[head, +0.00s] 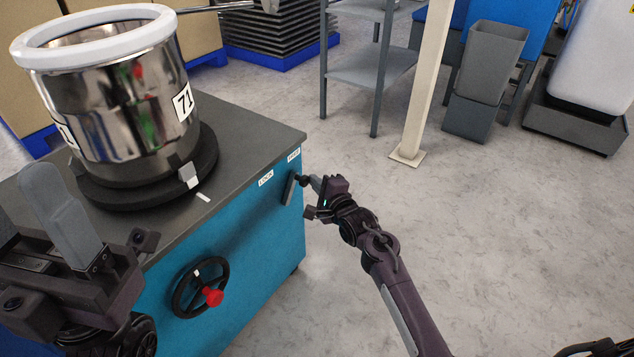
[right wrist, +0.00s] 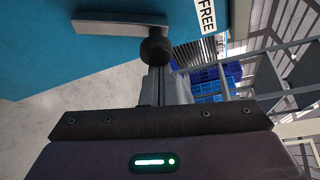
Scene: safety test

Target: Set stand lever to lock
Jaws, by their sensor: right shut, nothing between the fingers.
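The stand lever (head: 289,188), a grey bar with a dark ball knob (head: 303,181), is on the blue stand's (head: 250,245) front near its right corner. It is nearer the FREE label (head: 294,155) than the LOCK label (head: 265,178). My right gripper (head: 314,184) is shut and empty, its tips at the knob. In the right wrist view the ball (right wrist: 156,47) is right at the fingertips (right wrist: 158,75), below the lever bar (right wrist: 118,24); contact is hard to tell. My left gripper (head: 35,215) is open and empty at the left.
A shiny drum (head: 120,110) with a white rim sits on a black round base (head: 145,190) on the stand. A black handwheel with a red knob (head: 212,297) is on the stand's front. A cream post (head: 424,85) and grey bins (head: 485,75) stand behind. Floor at right is clear.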

